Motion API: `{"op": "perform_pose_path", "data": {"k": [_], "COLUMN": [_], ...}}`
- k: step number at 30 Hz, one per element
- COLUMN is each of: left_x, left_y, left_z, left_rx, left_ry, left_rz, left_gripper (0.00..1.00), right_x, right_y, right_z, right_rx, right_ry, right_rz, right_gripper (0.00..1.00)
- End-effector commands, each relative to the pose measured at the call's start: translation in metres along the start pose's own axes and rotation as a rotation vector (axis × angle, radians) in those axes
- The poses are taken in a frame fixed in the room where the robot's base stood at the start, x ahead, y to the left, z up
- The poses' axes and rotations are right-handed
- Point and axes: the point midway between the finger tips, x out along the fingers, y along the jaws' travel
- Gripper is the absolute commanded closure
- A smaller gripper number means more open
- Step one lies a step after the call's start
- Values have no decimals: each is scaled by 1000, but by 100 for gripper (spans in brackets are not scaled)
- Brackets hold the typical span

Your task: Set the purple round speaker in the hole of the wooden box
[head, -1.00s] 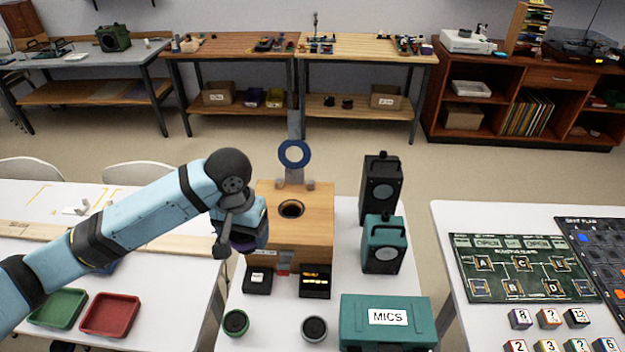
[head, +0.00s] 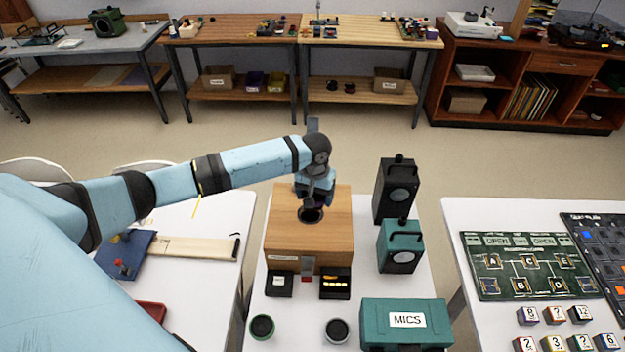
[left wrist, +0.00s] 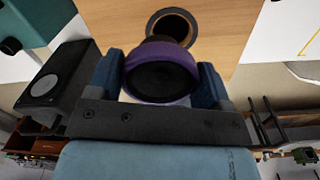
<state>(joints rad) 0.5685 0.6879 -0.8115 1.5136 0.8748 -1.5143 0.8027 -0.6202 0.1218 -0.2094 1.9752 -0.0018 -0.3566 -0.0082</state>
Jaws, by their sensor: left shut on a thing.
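The purple round speaker (left wrist: 162,72) is held between the two blue fingers of my left gripper (left wrist: 160,82), its dark round face toward the wrist camera. In the head view my left gripper (head: 314,196) points down over the top of the wooden box (head: 338,228); the speaker is mostly hidden there. The round dark hole (head: 310,215) in the box top lies just below and in front of the gripper. In the left wrist view the hole (left wrist: 172,22) is partly covered by the speaker, and its far rim is clear. The speaker appears to be outside the hole.
A black speaker cabinet (head: 395,188) and a teal one (head: 399,247) stand right of the box. Two small black boxes (head: 279,284) (head: 335,283) sit before it. A teal MICS case (head: 405,325) and two round pucks (head: 262,328) (head: 337,331) are nearer.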

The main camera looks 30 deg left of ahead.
Motion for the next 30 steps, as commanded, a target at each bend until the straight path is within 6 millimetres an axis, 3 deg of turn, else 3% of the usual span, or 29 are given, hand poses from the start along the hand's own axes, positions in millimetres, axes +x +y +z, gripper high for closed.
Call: {"op": "perform_pose_path", "data": {"k": [1, 6, 17, 30], "left_x": [0, 13, 24, 54], "left_y": [-9, -21, -21, -21], "left_z": [-6, -15, -15, -15], "left_rx": [-18, -37, -36, -36], "left_ry": [1, 9, 10, 10], "left_rz": [-5, -9, -10, -10], "left_gripper": [62, 62, 62, 62], "right_x": [-5, -5, 1, 16], "right_y": [0, 0, 0, -2], "right_z": [-8, -8, 5, 28], "right_rx": [4, 18, 10, -18], "right_ry": [-1, -2, -7, -2], "right_rz": [3, 10, 5, -15], "right_gripper": [57, 57, 57, 57]}}
